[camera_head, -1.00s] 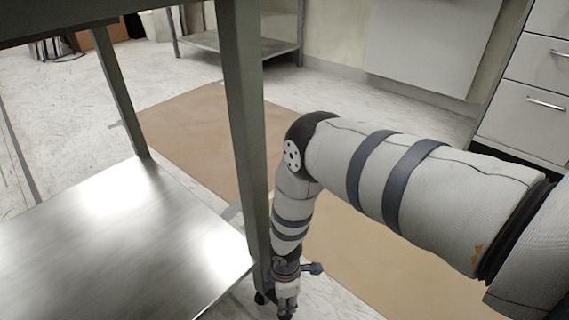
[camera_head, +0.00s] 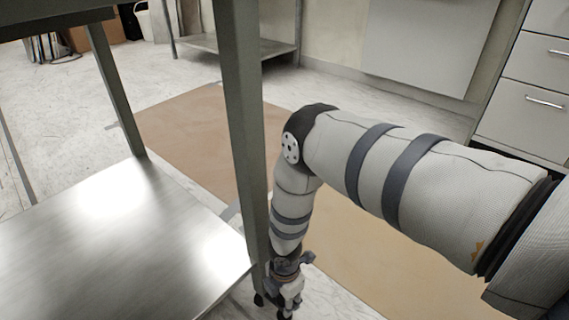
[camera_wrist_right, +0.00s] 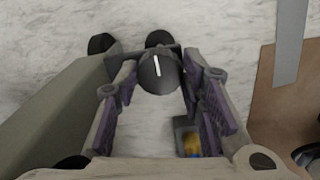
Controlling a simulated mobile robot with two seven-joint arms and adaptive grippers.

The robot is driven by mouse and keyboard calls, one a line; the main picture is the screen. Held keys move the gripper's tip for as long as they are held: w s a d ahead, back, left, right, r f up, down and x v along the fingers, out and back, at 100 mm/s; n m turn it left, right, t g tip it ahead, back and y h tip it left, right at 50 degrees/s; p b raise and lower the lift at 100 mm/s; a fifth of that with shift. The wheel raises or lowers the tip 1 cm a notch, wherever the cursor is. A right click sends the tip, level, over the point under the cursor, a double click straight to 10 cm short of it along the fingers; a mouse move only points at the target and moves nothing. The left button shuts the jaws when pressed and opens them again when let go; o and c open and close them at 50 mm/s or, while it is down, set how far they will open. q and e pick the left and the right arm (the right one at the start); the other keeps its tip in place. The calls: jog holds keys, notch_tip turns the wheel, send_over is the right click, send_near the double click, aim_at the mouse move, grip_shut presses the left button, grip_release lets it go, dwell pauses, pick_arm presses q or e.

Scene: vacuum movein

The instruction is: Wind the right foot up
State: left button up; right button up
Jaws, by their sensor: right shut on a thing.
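The steel table's near right leg (camera_head: 241,140) runs down the middle of the head view, with a small black part (camera_head: 258,299) at its bottom end. In the wrist view this grey-green leg (camera_wrist_right: 60,115) lies at the left. A dark round knob (camera_wrist_right: 157,74) with a white mark sits between the fingertips of my right gripper (camera_wrist_right: 160,68). The right gripper is shut on this knob, close to the floor beside the leg. In the head view the right gripper (camera_head: 287,305) is small and partly cut off at the bottom edge. My left gripper is out of view.
The table's lower steel shelf (camera_head: 110,250) fills the left, next to the leg. A brown mat (camera_head: 360,250) covers the floor behind and right of my arm. White drawers (camera_head: 530,100) stand at the far right. Pale floor (camera_wrist_right: 215,25) is clear beyond the knob.

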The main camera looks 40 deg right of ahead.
jog(key=o, duration=0.9)
jog(key=shift+c, duration=0.2)
notch_tip(320, 180, up, 12)
